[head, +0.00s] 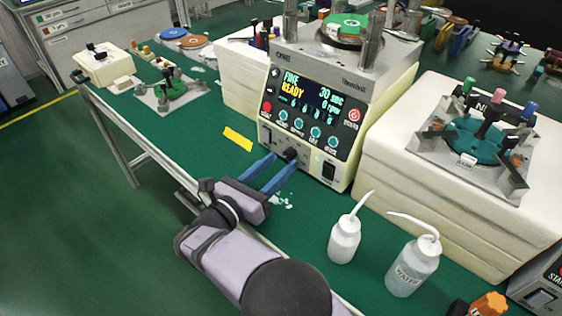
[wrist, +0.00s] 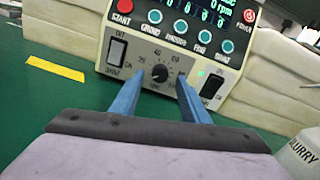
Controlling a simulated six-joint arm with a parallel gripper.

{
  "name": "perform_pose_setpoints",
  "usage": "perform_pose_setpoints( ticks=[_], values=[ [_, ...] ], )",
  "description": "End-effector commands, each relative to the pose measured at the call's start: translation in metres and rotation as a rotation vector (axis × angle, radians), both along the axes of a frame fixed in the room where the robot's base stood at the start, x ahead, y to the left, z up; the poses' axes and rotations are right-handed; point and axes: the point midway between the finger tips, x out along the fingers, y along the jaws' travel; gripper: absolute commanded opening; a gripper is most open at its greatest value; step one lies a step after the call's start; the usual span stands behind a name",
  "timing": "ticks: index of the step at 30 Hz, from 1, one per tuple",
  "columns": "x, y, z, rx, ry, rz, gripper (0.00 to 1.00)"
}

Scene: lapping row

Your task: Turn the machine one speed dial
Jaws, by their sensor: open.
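The machine (head: 318,95) is a cream box with a dark display reading "FINE READY", "30 sec" and "0 rpm". It also shows in the wrist view (wrist: 135,55). Its speed dial (wrist: 160,73) is a black knob with a white pointer on a grey panel, low on the front face. The dial also shows in the head view (head: 290,154). My gripper (head: 284,170) is open in front of the lower panel. In the wrist view its two blue fingers (wrist: 160,88) stand left and right of the dial. I cannot tell whether they touch it.
Rocker switches (wrist: 117,52) flank the dial, with a green light (wrist: 201,73) at right. Two white wash bottles (head: 344,240) (head: 412,268) stand to the right of my arm. Yellow tape (head: 238,139) lies on the green bench at left. A second cream machine (head: 450,190) stands at right.

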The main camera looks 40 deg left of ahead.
Motion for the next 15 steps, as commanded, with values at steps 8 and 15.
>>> perform_pose_setpoints(
  ticks=[8,15],
  values=[
    [0.017,0.001,0.0,0.0,0.0,0.0,0.42],
    [0.017,0.001,0.0,0.0,0.0,0.0,0.42]
  ],
)
